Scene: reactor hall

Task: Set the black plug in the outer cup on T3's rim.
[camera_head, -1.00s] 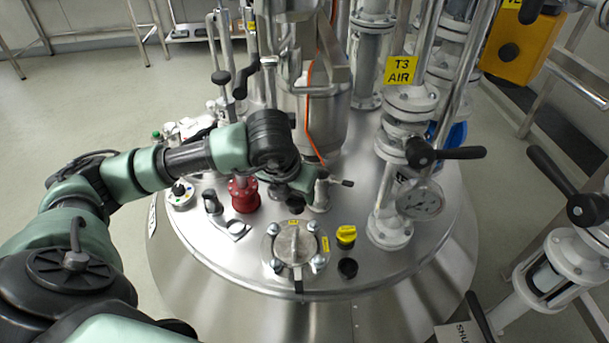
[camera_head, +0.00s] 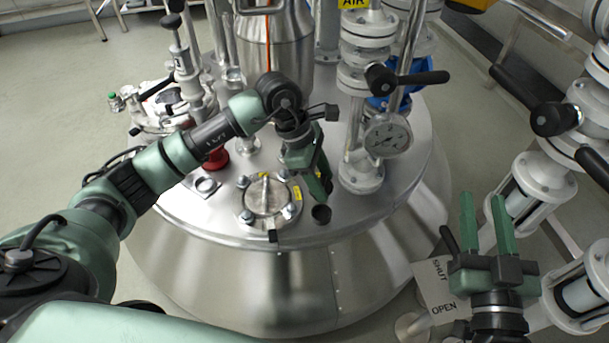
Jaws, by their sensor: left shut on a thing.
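T3's metal lid (camera_head: 225,222) fills the middle of the head view. A small black round piece (camera_head: 321,214), which looks like the outer cup, stands near the lid's front rim. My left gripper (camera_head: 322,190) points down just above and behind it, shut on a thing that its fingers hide. I cannot make out whether that is the black plug, or whether it touches the cup. The spot where a yellow-topped plug stood is behind this gripper. My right gripper (camera_head: 486,222) is open and empty, fingers up, right of the vessel.
A round bolted port (camera_head: 268,200) is left of the cup. A pressure gauge (camera_head: 388,136) and white flanged pipe (camera_head: 361,172) rise close on the right. A red fitting (camera_head: 216,158) is further left. A SHUT/OPEN sign (camera_head: 440,290) hangs beside my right gripper.

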